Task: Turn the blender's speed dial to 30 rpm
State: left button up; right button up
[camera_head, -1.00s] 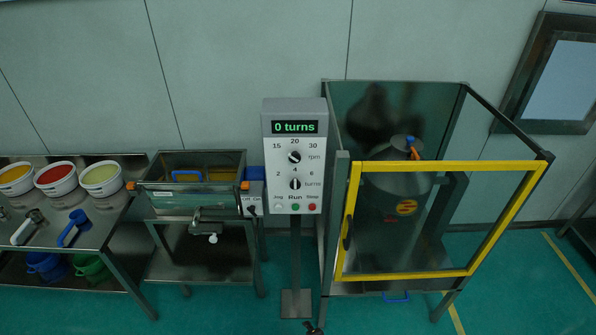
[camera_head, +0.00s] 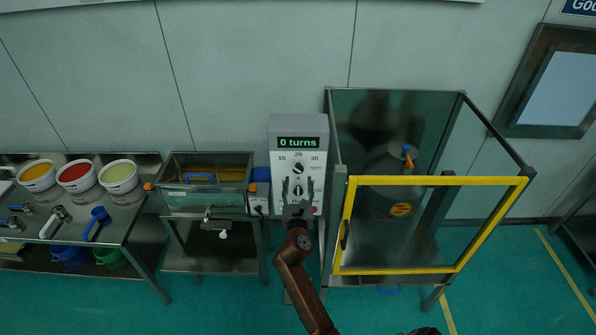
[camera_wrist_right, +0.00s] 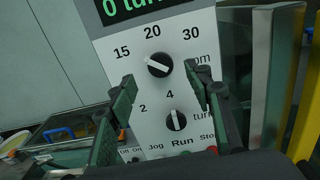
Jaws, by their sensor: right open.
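The blender's grey control box (camera_head: 275,150) stands on a post, its display (camera_head: 298,143) reading "0 turns". The black speed dial (camera_head: 299,168), also in the right wrist view (camera_wrist_right: 158,65), sits under the marks 15, 20 and 30. A pale pointer mark shows on it, but I cannot tell its setting surely. The turns dial (camera_wrist_right: 175,120) is below. My right gripper (camera_head: 297,187) is open and empty in front of the panel. In the right wrist view its fingertips (camera_wrist_right: 160,75) appear either side of the speed dial, apart from it. My left gripper is not in view.
Right of the box stands a clear-walled enclosure with a yellow-framed door (camera_head: 435,181), holding a metal drum (camera_head: 385,200). Left are a sieve-like machine (camera_head: 207,195) and a steel table with tubs (camera_head: 119,178) and scoops. A small switch box (camera_head: 259,198) adjoins the control box.

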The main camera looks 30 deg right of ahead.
aim_at(298, 170)
jog(key=x, duration=0.6)
jog(key=shift+w+f, duration=0.1)
jog(key=shift+w, duration=0.05)
jog(key=shift+c, duration=0.2)
jog(key=c, duration=1.1)
